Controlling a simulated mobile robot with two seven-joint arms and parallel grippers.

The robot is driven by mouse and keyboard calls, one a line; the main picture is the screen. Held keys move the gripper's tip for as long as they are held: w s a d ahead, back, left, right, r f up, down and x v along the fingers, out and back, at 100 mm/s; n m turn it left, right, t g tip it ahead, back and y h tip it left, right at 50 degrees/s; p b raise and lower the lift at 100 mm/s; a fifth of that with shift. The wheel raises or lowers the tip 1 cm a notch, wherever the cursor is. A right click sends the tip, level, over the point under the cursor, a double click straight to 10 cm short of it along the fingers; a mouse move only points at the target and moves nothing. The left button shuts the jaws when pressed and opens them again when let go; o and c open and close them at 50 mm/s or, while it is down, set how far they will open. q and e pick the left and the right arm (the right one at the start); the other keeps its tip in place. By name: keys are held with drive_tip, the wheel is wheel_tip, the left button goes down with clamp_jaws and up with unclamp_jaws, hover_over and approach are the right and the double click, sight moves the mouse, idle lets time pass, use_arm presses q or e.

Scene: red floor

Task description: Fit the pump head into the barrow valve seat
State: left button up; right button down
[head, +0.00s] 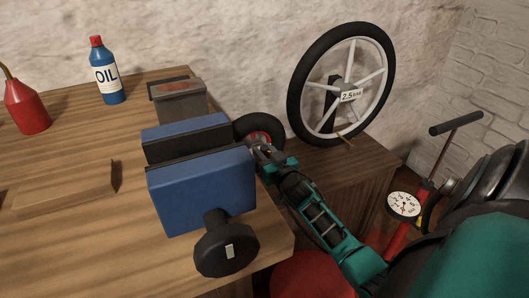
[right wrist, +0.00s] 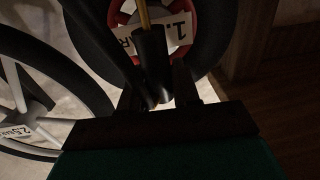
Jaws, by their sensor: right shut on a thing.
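The barrow wheel (head: 257,131), with a black tyre and red hub, stands at the bench's far right edge, partly hidden by the vise. It fills the top of the right wrist view (right wrist: 206,40), with a white label on its hub. My right gripper (head: 258,149) is at this wheel, shut on the dark cylindrical pump head (right wrist: 150,58). A thin yellow piece (right wrist: 144,16) lines up with the pump head over the hub. The valve seat is not clearly visible, and I cannot tell whether the head is seated. My left gripper is not in view.
A blue vise (head: 202,178) is close left of my right gripper. The large spoked wheel (head: 299,93), labelled 2.5 BAR, stands behind. A red floor pump with gauge (head: 403,205) is at right. An oil bottle (head: 108,84), red can (head: 27,108) and wooden block (head: 65,188) are left.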

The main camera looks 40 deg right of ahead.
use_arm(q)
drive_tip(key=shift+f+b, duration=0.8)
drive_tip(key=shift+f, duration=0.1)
use_arm(e)
drive_tip(key=shift+f, duration=1.1)
drive_tip(key=c, duration=0.7)
unclamp_jaws()
drive_tip(key=shift+c, duration=0.2)
use_arm(q)
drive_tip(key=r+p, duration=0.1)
drive_tip(key=p, duration=0.1)
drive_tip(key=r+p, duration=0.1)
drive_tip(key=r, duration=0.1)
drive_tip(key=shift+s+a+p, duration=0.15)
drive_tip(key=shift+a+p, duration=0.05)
drive_tip(key=shift+p, duration=0.2)
use_arm(e)
drive_tip(key=v, duration=1.3)
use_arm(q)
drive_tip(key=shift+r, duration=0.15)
use_arm(e)
drive_tip(key=shift+w, duration=0.1)
